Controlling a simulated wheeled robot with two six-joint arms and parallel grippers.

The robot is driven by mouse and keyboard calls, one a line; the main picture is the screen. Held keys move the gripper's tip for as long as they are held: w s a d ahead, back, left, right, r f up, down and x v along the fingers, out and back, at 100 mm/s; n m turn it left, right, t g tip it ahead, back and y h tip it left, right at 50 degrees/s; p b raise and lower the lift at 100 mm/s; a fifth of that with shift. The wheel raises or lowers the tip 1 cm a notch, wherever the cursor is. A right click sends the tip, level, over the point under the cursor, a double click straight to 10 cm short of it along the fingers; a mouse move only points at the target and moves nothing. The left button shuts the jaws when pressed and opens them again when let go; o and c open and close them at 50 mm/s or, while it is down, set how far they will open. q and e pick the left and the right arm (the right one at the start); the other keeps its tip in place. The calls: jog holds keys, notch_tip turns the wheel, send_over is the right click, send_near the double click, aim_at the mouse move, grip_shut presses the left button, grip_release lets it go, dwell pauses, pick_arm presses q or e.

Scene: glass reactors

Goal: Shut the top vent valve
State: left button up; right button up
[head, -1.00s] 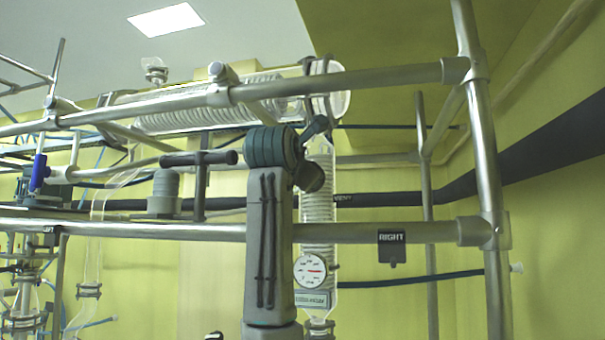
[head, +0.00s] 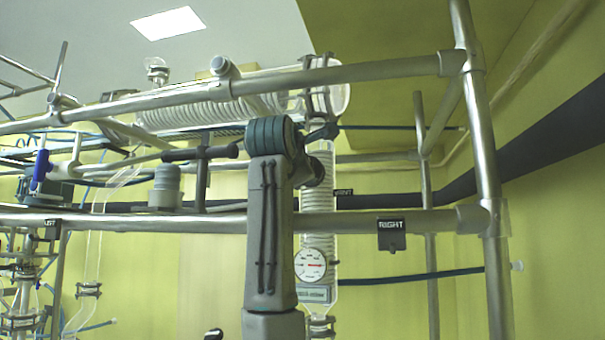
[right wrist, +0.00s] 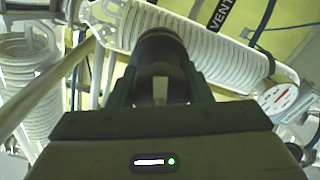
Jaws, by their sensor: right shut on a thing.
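My right gripper (right wrist: 161,78) shows in the right wrist view, its fingers closed on a dark, rounded handle (right wrist: 161,47). A pale part shows between the fingers. Whether this handle belongs to the vent valve cannot be told. A black VENT label (right wrist: 223,13) is beyond it, at the top of that view. In the head view the label (head: 344,191) is on the dark pipe behind the glass column. My right arm (head: 269,220) stands upright there and hides its own gripper and what it holds. My left gripper is out of view.
A coiled glass condenser (head: 210,110) lies behind the upper rail. A vertical glass column (head: 318,210) with a round gauge (head: 310,264) stands just right of my arm. A RIGHT tag (head: 391,234) hangs right.

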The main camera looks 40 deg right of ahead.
jog(key=shift+r+m+b, duration=0.15)
jog(key=shift+m+b, duration=0.25)
jog(key=shift+m, duration=0.7)
jog(key=o, duration=0.8)
jog(key=shift+o, duration=1)
jog(key=shift+d, duration=0.1)
jog(key=b+v, duration=0.6)
jog(key=v, duration=0.4)
jog(key=shift+s+a, duration=0.25)
jog(key=shift+a, duration=0.05)
